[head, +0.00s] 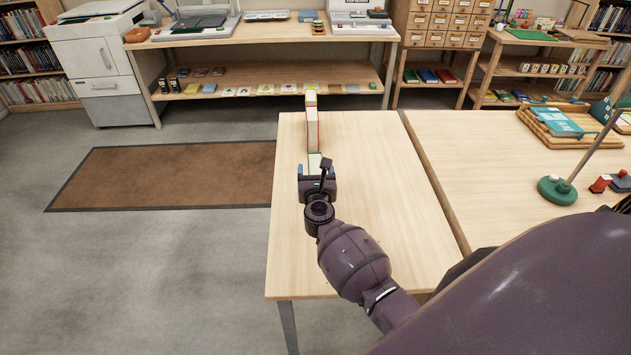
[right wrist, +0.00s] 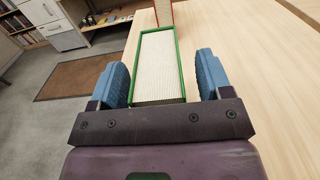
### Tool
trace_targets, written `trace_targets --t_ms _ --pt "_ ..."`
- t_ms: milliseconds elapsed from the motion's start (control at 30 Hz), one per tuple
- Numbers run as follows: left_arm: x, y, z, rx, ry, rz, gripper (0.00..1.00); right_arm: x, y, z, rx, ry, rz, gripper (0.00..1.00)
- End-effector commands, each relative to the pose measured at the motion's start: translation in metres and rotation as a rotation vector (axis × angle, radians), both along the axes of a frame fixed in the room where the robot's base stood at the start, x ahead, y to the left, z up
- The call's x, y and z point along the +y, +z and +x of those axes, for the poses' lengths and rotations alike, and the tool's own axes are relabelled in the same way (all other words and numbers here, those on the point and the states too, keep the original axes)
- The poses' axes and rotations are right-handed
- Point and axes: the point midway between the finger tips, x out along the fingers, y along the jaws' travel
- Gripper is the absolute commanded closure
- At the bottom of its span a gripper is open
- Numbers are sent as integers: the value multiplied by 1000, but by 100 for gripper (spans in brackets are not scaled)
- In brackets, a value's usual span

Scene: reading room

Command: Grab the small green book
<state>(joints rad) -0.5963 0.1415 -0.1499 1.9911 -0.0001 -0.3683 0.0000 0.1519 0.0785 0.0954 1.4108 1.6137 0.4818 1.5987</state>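The small green book (right wrist: 160,68) stands on the light wood table, its pale page edges facing up inside a green cover. It shows in the head view (head: 314,161) just beyond my right gripper (head: 315,168), which partly hides it. In the right wrist view my right gripper (right wrist: 161,78) is open. Its blue fingers lie on either side of the near end of the book, with a visible gap on each side. My left gripper is not in view.
A taller red-edged book (head: 312,130) stands right behind the green one, with another pale book (head: 311,99) beyond it at the table's (head: 370,180) far edge. The table is bare to the right. A second table (head: 490,180) adjoins it, holding a green lamp base (head: 557,190).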

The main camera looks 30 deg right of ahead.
Motion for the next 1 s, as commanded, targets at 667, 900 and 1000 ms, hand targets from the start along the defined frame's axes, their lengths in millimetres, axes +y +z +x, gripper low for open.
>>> trace_targets --t_ms 667,900,1000 --pt "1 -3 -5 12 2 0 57 0 1 0 -1 0 -1 100" --pt "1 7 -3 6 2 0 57 1 18 0 -4 1 0 100" --pt "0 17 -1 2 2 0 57 1 37 0 -5 0 1 100"
